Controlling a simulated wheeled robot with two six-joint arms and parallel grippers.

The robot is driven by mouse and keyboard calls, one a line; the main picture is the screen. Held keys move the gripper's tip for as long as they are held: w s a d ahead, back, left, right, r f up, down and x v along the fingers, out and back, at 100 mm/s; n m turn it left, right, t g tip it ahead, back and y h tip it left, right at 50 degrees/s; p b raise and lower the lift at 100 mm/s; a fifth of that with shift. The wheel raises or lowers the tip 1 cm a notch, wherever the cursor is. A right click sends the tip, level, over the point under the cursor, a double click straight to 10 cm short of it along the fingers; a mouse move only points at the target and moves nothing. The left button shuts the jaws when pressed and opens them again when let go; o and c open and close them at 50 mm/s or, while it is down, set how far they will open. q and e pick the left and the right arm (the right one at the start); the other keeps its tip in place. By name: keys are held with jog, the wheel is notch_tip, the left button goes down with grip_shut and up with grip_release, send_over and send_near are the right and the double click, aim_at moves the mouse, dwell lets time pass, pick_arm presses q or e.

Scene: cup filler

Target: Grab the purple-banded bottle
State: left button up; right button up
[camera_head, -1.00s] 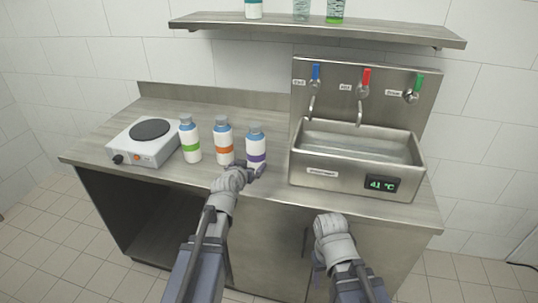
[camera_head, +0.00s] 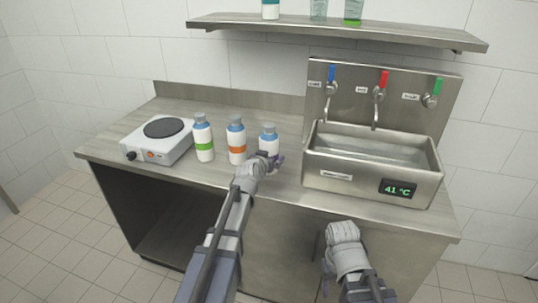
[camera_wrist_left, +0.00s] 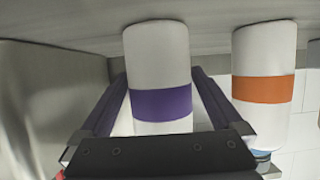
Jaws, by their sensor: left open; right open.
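The purple-banded bottle (camera_head: 268,142), white with a blue neck and grey cap, stands upright on the counter, rightmost of three bottles. My left gripper (camera_head: 274,163) is at its front in the head view and hides its band. In the left wrist view the picture is upside down; the bottle's purple band (camera_wrist_left: 161,104) shows between the two open fingers of my left gripper (camera_wrist_left: 158,82). I cannot tell whether either finger touches it. My right gripper (camera_head: 327,270) is open and low in front of the cabinet, away from the bottles; its fingers are mostly hidden.
The orange-banded bottle (camera_head: 236,155) stands close on the left, with the green-banded bottle (camera_head: 204,147) beyond it. A hot plate (camera_head: 158,144) is further left. The sink (camera_head: 312,165) with three taps is on the right. A shelf (camera_head: 340,32) hangs above the back.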

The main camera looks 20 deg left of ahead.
pick_arm(q)
jog(key=shift+c, duration=0.6)
grip_shut()
